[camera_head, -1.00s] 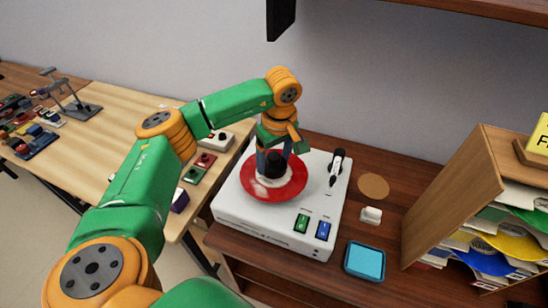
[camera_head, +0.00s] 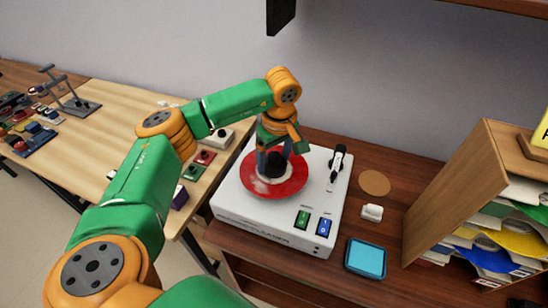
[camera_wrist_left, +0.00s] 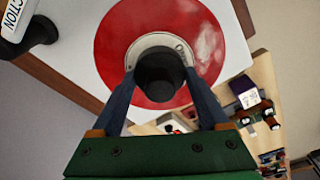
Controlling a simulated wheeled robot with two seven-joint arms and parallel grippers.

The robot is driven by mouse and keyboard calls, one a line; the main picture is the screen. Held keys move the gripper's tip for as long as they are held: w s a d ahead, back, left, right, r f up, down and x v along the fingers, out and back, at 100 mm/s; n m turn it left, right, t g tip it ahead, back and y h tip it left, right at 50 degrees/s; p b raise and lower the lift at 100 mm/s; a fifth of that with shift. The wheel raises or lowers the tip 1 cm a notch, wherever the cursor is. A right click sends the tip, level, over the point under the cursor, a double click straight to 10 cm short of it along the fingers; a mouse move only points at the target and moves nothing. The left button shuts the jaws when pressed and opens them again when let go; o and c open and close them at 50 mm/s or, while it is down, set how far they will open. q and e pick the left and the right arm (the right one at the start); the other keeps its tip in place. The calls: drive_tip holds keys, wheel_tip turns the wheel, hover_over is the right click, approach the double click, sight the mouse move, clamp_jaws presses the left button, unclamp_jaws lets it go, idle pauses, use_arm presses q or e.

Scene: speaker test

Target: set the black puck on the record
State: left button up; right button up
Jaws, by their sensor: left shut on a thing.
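The black puck (camera_head: 274,164) is over the middle of the red record (camera_head: 287,190), which lies on the white record cleaner. My left gripper (camera_head: 275,156) points down and is shut on the puck. In the left wrist view the two fingers (camera_wrist_left: 164,88) grip the puck (camera_wrist_left: 160,76) at its sides. The puck covers part of the pale label of the record (camera_wrist_left: 115,48). I cannot tell whether the puck touches the record. My right gripper is in neither view.
The white cleaner (camera_head: 235,203) has a black arm (camera_head: 338,160) and green and blue switches. Right of it on the dark table are a round brown disc (camera_head: 375,182), a small white block (camera_head: 372,212) and a blue tray (camera_head: 366,257). A wooden file rack (camera_head: 447,185) stands at the right.

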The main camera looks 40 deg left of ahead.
use_arm(q)
drive_tip(key=o, duration=1.5)
wheel_tip(320, 180, up, 5)
drive_tip(key=p, duration=0.4)
drive_tip(key=shift+r, duration=0.1)
